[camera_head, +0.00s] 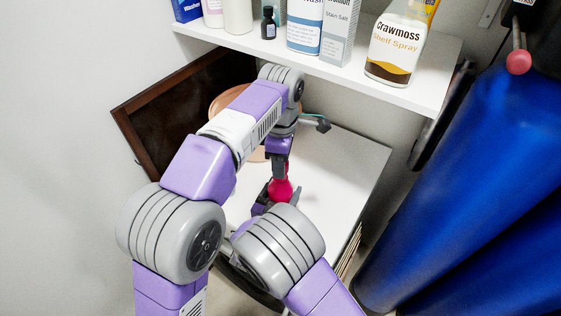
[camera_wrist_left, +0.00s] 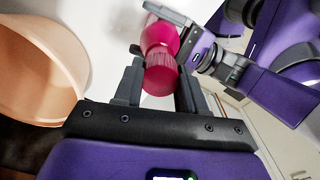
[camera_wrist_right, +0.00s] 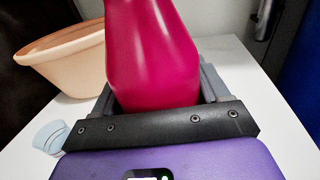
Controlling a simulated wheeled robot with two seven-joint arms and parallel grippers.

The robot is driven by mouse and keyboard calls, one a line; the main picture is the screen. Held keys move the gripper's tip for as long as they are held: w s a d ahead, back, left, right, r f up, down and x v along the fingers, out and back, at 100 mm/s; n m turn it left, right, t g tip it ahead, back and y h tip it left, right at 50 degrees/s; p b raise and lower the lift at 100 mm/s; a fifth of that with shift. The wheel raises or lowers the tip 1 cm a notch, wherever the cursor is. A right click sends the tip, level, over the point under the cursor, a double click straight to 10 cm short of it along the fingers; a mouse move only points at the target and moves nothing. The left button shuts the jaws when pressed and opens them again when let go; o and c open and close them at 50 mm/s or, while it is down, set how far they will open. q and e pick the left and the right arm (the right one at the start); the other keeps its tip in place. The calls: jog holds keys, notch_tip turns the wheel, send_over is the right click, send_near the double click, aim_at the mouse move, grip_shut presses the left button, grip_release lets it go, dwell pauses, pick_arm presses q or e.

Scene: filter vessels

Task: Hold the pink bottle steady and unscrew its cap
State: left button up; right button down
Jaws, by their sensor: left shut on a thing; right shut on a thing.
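The pink bottle (camera_head: 281,188) stands on the white table, between my two grippers. Its ribbed pink cap (camera_wrist_left: 161,78) faces the left wrist camera, with the rounded body (camera_wrist_left: 157,35) beyond it. My left gripper (camera_head: 279,158) comes from above and is shut on the cap, one finger on each side in the left wrist view (camera_wrist_left: 160,88). My right gripper (camera_head: 276,198) is shut around the bottle's body lower down. In the right wrist view the glossy body (camera_wrist_right: 152,55) fills the space between its fingers (camera_wrist_right: 158,90); the cap is out of that picture.
A peach-coloured pot (camera_wrist_right: 68,58) stands on the table (camera_head: 345,165) near the bottle. A pale blue object (camera_wrist_right: 50,137) lies nearby. A shelf (camera_head: 420,90) with several bottles and boxes hangs above. Blue cylinders (camera_head: 480,190) stand at right. The table's right part is clear.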

pick_arm(q)
jog(key=shift+r, duration=2)
pick_arm(e)
grip_release()
